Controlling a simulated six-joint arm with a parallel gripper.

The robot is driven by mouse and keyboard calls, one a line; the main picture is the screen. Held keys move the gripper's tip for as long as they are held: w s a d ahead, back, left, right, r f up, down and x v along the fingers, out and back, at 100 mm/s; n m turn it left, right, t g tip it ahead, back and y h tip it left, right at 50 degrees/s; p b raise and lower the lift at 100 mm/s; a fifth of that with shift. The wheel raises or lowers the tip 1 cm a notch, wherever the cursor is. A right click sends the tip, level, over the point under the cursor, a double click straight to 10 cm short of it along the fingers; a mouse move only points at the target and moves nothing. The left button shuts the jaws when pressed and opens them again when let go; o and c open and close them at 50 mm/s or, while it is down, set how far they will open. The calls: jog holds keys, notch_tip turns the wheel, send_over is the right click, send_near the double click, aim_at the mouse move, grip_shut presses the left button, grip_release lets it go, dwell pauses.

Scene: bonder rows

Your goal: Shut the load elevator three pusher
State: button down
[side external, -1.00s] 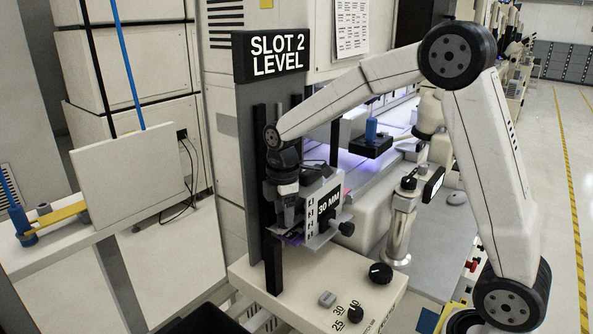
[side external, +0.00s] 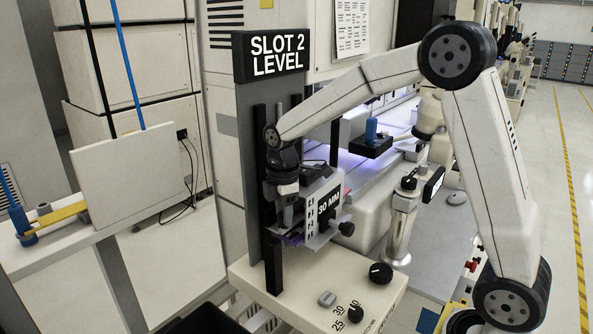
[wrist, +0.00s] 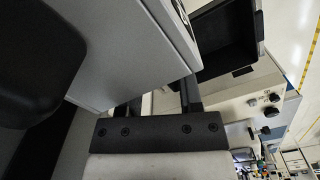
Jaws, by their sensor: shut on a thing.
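The load elevator (side external: 232,270) has a dark upright column under a "SLOT 2 LEVEL" sign (side external: 271,55). A pale box marked "30 MM" (side external: 328,201) sits in front of its rails, with a black knob on its right side. My gripper (side external: 288,222) points down at the left side of this box, low down and shut on a small part. The fingers cover most of that part, and I cannot tell whether it is the pusher. In the wrist view my fingers (wrist: 163,95) reach beside a large grey panel (wrist: 125,45).
The elevator's base has black knobs (side external: 381,274) and a grey button (side external: 327,299). A chrome post (side external: 400,232) stands to the right. A dark open bin (wrist: 225,40) shows in the wrist view. A white panel (side external: 125,178) stands on the left table.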

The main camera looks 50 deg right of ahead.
dwell(0.8)
jog(key=a, duration=0.7)
jog(key=shift+a, duration=0.25)
jog(key=c, duration=0.5)
grip_release()
jog(key=shift+d, duration=0.1)
jog(key=shift+c, duration=0.2)
jog(key=shift+r, duration=0.15)
notch_tip(320, 180, up, 8)
jog(key=shift+f, duration=0.2)
jog(key=s+d+f+m+t, duration=0.2)
jog(key=s+d+f+m, duration=0.2)
jog(key=s+f+m, duration=0.8)
jog(key=s+f, duration=0.2)
jog(key=s, duration=0.1)
jog(key=shift+s+m+t, duration=0.2)
jog(key=shift+m+t, duration=0.1)
jog(key=shift+m, duration=0.1)
